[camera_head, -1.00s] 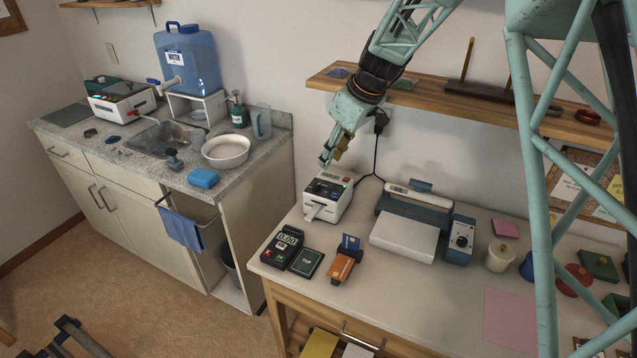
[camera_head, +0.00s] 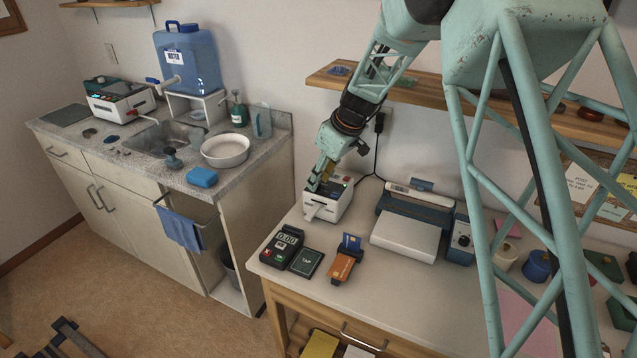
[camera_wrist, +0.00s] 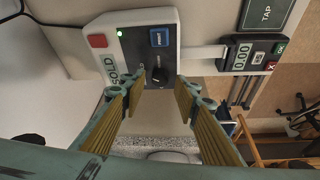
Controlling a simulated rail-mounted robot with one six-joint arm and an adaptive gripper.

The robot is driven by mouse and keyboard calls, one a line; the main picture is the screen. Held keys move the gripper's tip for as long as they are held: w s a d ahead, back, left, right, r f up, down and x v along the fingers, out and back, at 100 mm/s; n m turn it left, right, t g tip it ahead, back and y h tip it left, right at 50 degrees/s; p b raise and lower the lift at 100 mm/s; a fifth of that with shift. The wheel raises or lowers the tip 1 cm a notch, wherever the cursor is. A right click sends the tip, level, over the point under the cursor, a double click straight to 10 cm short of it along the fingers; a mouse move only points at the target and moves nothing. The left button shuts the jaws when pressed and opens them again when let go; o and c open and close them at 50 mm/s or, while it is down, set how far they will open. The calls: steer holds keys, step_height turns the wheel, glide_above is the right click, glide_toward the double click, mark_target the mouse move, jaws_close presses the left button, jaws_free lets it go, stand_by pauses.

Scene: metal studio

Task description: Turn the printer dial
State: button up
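The white printer (camera_head: 322,209) stands at the back left of the desk, with a paper strip coming out of its front. In the wrist view, its dark panel (camera_wrist: 148,42) has a blue button, a green light and a black dial (camera_wrist: 160,74); a red button sits beside the panel. My gripper (camera_head: 318,186) points down over the printer's top. In the wrist view, my gripper (camera_wrist: 163,84) is open, with its two fingertips on either side of the dial. I cannot tell whether they touch it. The arm hides part of the printer's top in the head view.
A card terminal (camera_head: 281,247), a dark TAP pad (camera_head: 306,262) and an orange card reader (camera_head: 341,267) lie in front of the printer. A blue-and-white machine (camera_head: 405,238) and a control box with a knob (camera_head: 460,243) stand to its right. A wooden shelf (camera_head: 425,96) runs above.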

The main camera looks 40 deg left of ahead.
steer(key=shift+a+f, duration=0.15)
steer(key=shift+f, duration=0.35)
steer(key=shift+c, duration=0.9)
steer(key=c, duration=0.7)
steer(key=shift+o, duration=0.2)
